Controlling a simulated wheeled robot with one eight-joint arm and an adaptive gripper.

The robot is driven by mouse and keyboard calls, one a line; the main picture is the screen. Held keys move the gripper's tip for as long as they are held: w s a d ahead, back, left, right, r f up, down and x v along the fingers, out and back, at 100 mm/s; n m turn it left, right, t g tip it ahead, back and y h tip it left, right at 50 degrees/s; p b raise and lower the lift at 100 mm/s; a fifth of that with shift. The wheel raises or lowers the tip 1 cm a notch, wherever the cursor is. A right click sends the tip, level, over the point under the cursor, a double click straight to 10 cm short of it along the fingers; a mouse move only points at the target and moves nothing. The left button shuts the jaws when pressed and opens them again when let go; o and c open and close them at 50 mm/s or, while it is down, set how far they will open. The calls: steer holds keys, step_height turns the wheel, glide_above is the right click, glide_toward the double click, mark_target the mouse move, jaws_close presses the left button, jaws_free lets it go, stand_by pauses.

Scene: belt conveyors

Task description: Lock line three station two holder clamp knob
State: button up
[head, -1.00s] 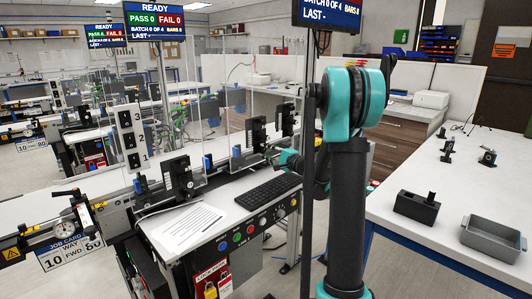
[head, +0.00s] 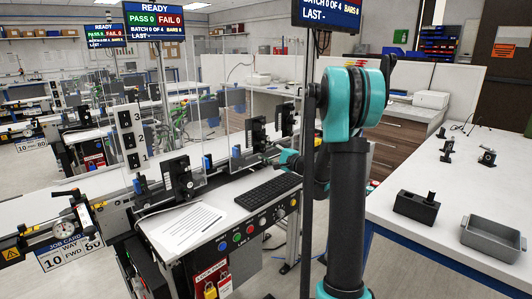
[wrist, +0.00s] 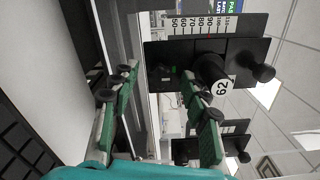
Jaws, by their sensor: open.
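In the wrist view, my gripper (wrist: 162,98) is open, its two green fingers spread apart with nothing between them. A black holder (wrist: 180,55) with a white number scale is just beyond the fingertips. A dark round part marked 62 (wrist: 218,88) and a black knob (wrist: 258,69) stick out from it, close to the right finger. Whether a finger touches them I cannot tell. In the head view, my gripper is small and partly hidden near the black holders (head: 257,133) (head: 287,120) behind the keyboard. I cannot read the clamp's lock state.
A second black holder (wrist: 205,148) stands beyond in the wrist view. In the head view, a nearer holder (head: 178,178) and a keyboard (head: 268,192) stand on the line. A dark post (head: 309,190) rises near my arm. The right bench holds a grey tray (head: 494,238).

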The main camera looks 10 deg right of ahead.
steer(key=shift+s, duration=0.1)
steer(key=v, duration=1.1)
steer(key=shift+s+d, duration=0.25)
steer(key=shift+s, duration=0.05)
